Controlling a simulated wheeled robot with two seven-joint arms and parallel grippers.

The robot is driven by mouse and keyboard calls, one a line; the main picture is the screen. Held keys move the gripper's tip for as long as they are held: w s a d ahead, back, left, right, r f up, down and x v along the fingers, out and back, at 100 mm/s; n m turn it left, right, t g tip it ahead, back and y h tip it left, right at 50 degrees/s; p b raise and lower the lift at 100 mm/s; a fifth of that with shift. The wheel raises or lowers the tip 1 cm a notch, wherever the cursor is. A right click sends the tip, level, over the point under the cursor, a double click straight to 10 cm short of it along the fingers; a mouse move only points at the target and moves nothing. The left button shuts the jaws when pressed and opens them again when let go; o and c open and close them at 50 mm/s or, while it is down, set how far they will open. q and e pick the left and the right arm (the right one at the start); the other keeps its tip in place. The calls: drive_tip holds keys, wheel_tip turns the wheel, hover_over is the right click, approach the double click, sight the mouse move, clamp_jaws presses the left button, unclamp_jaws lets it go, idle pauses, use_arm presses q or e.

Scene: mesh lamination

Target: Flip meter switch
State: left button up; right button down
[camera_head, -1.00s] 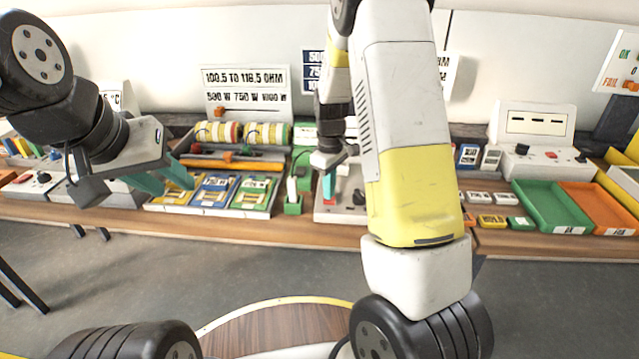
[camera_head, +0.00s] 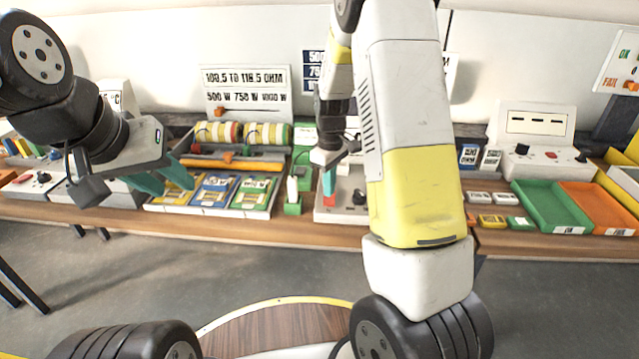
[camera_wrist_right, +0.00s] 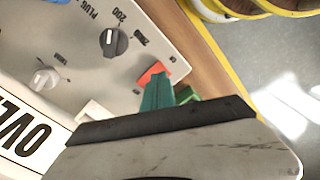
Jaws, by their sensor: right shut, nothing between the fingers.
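The meter is a light grey box (camera_head: 345,212) on the bench, partly hidden behind my right arm. In the right wrist view its panel (camera_wrist_right: 75,75) carries a black knob (camera_wrist_right: 113,41) beside printed numbers, a pale knob (camera_wrist_right: 44,78) and a red rocker switch (camera_wrist_right: 151,72) near the edge. My right gripper (camera_head: 328,182) is shut and empty over the meter. In the wrist view its teal fingertips (camera_wrist_right: 157,88) are right at the red switch, covering part of it; whether they touch is unclear. My left gripper (camera_head: 166,180) is open and empty in front of the bench at the left.
A tray of yellow, blue and green packs (camera_head: 213,192) and a green holder (camera_head: 292,204) stand left of the meter. Green (camera_head: 545,212) and orange (camera_head: 600,212) bins lie at the right.

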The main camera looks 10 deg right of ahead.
sight(329, 201)
wheel_tip(329, 201, up, 5)
drive_tip(key=shift+r, duration=0.1)
idle(0.5)
drive_tip(key=s+a+r+m+t+y, duration=0.1)
drive_tip(key=s+r+m+t+y, duration=0.2)
drive_tip(key=s+r, duration=0.9)
drive_tip(key=s+a+r+m+t, duration=0.1)
drive_tip(key=s+r+m+t, duration=0.2)
drive_tip(key=s, duration=0.9)
wheel_tip(329, 201, up, 2)
drive_tip(key=shift+s+r+m+h, duration=0.15)
drive_tip(key=shift+m+h, duration=0.25)
drive_tip(key=shift+m, duration=0.7)
drive_tip(key=c, duration=2.2)
unclamp_jaws()
drive_tip(key=shift+a, duration=0.1)
